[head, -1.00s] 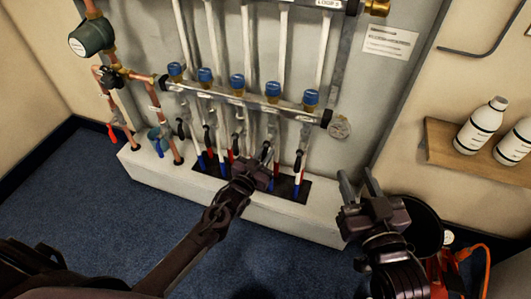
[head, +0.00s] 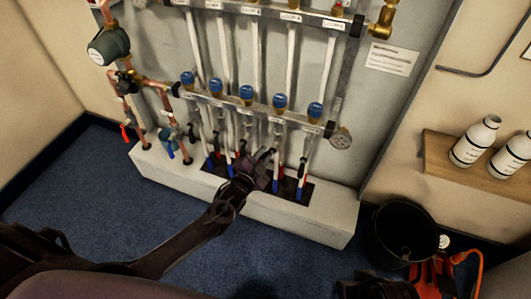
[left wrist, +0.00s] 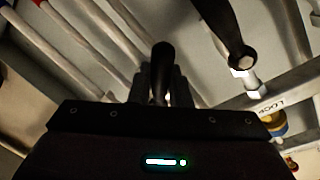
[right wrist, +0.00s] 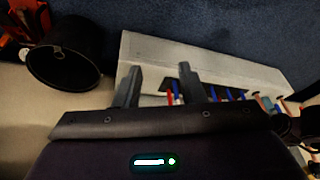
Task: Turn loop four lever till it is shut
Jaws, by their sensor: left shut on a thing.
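The manifold's lower bar (head: 262,107) carries a row of blue-capped valves, with black levers below it. My left gripper (head: 265,157) is at the levers below the bar, near the fourth pipe from the left. In the left wrist view, its fingers (left wrist: 160,88) are shut on a black lever (left wrist: 162,58) that stands up between them. A second black lever (left wrist: 228,32) hangs free to its right. The lever's pivot and exact angle are hidden. My right gripper is open and empty in the right wrist view (right wrist: 160,86), away from the manifold.
A white plinth (head: 300,222) runs under the pipes. A black bucket (head: 402,235) and an orange tool (head: 432,272) stand at the right. White bottles (head: 474,142) stand on a wooden shelf (head: 440,155).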

